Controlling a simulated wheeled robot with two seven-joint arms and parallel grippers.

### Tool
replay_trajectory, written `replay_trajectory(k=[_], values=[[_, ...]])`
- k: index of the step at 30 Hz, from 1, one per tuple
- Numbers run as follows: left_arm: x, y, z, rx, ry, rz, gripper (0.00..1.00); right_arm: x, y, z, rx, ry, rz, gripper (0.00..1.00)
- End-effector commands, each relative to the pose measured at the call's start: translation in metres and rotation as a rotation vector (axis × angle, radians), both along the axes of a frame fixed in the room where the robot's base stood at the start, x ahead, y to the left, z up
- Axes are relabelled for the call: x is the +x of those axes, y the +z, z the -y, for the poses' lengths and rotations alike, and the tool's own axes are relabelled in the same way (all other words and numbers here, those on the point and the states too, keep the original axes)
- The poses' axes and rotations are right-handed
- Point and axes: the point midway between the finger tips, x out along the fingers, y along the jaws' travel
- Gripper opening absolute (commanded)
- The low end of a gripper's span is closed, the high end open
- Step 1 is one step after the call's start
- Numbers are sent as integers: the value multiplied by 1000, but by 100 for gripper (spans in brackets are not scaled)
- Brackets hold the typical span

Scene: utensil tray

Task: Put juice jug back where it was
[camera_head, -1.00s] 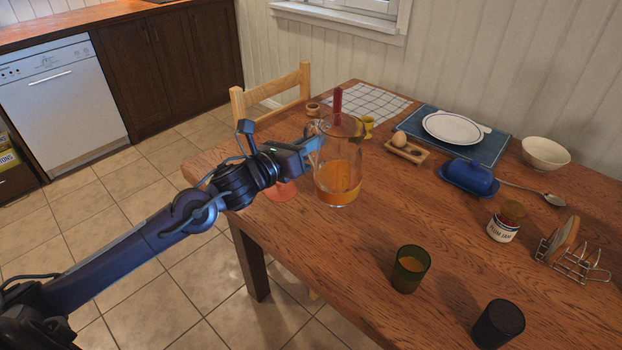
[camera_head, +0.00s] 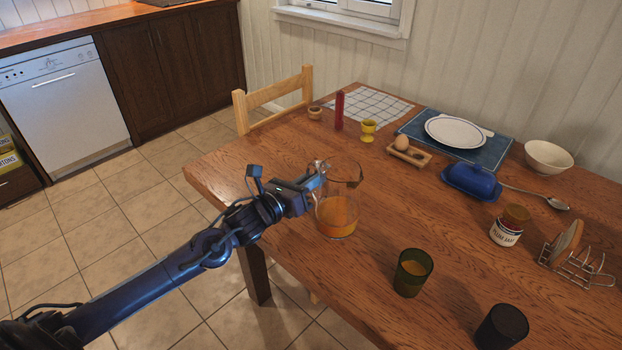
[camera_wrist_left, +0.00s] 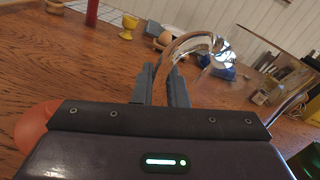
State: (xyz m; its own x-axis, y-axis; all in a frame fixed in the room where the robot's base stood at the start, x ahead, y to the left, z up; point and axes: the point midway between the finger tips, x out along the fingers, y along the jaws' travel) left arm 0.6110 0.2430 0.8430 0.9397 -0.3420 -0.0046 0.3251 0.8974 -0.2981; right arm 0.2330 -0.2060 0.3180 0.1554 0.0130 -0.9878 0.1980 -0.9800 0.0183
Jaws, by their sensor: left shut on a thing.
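The juice jug (camera_head: 338,217) is clear glass with orange juice in its lower part. It is upright over the near left part of the wooden table, left of the green glass. I cannot tell whether its base touches the table. My left gripper (camera_head: 318,178) comes in from the left and is shut on the jug's handle. In the left wrist view the curved handle (camera_wrist_left: 185,42) rises between the fingers (camera_wrist_left: 165,85), with the jug's glass to the right. My right gripper is not in view.
A green glass (camera_head: 412,272) and a dark cup (camera_head: 500,327) stand at the near right. A red candle (camera_head: 339,111), yellow egg cup (camera_head: 368,131) and egg holder (camera_head: 408,153) are behind. A reddish rounded thing (camera_wrist_left: 38,130) is beside the gripper. Table between jug and egg holder is clear.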

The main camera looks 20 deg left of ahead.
Motion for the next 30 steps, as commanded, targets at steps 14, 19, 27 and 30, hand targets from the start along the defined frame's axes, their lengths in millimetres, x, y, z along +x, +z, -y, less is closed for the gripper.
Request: replay_trajectory(k=[14, 19, 27, 30], values=[[0, -2, 0, 0, 0, -1, 34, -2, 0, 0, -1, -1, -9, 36], [0, -1, 0, 0, -1, -1, 34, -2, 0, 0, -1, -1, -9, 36], [-22, -2, -8, 5, -1, -5, 34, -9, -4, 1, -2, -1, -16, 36], [-38, -2, -14, 3, -1, -5, 34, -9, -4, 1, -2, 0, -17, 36]])
